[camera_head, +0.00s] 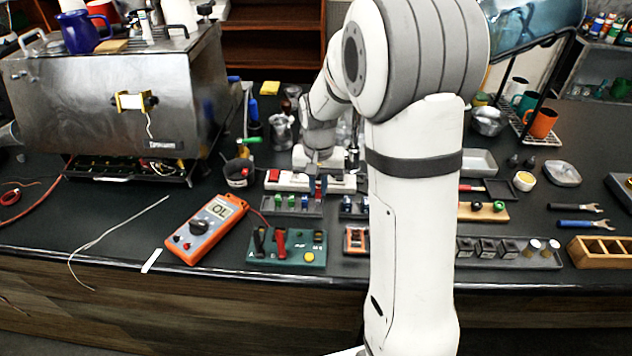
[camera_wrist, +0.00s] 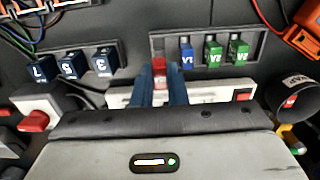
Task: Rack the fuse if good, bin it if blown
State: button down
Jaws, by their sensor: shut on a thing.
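My gripper (camera_head: 317,187) reaches down over the back of the bench, behind a small grey tray (camera_head: 290,212). In the wrist view its two blue fingers (camera_wrist: 161,82) are shut on a small red block (camera_wrist: 159,70). The block is at the end of the tray's row, beside a blue block marked V1 (camera_wrist: 186,55). I cannot tell whether it is seated or lifted, and no separate fuse is clear. The orange multimeter (camera_head: 203,228) reads OL. A dark labelled cup (camera_head: 238,173) stands left of the gripper and shows in the wrist view (camera_wrist: 291,103).
A white power strip (camera_head: 288,180) lies behind the tray. A green test board (camera_head: 290,256) stands in front, beside the meter. A steel brewer (camera_head: 110,100) fills the back left. Dark blocks (camera_wrist: 72,66) stand in a second tray. My arm hides the bench's middle right.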

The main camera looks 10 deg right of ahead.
jog(key=shift+f+b, duration=0.35)
jog(key=shift+f, duration=0.6)
jog(key=shift+f+b, duration=0.8)
dwell(1.5)
jog(key=c, duration=1.4)
grip_release()
jog(key=shift+s, duration=0.1)
jog(key=shift+o, duration=0.2)
notch_tip(320, 180, up, 8)
jog(key=shift+f+b, duration=0.1)
jog(key=shift+b, duration=0.2)
